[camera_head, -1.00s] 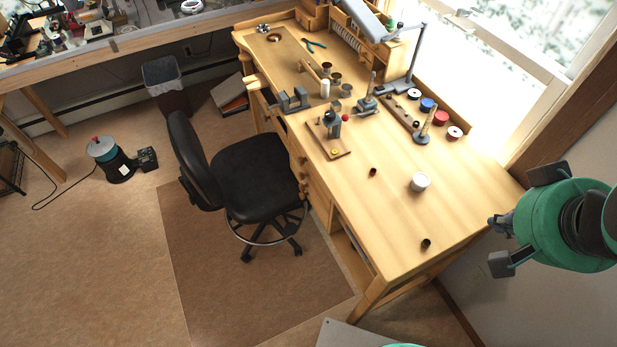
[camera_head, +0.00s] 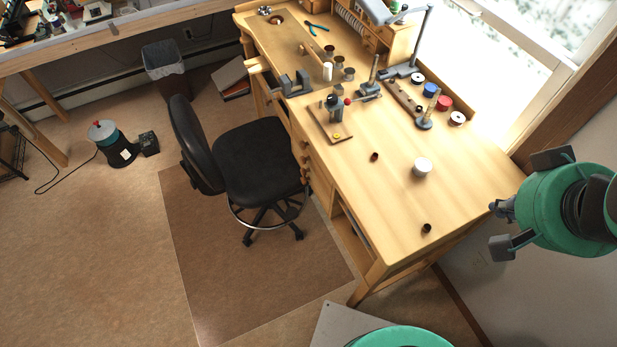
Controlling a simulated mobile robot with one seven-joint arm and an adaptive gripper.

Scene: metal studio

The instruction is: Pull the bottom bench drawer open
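The wooden workbench (camera_head: 390,190) stands right of centre. Its drawer stack (camera_head: 318,180) is on the side facing the chair, seen steeply from above. Several round wooden knobs show there. The lowest drawer front is mostly hidden by the angle and the chair, and I cannot tell whether it is open. My gripper (camera_head: 497,210) is at the right edge, beyond the bench's right end and well away from the drawers. Its two dark finger parts stand apart, with nothing seen between them.
A black swivel chair (camera_head: 255,160) stands close in front of the drawers on a brown floor mat (camera_head: 250,290). A white jar (camera_head: 422,167) and small tools lie on the bench top. Open floor (camera_head: 100,260) lies to the left. A waste bin (camera_head: 165,72) stands behind the chair.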

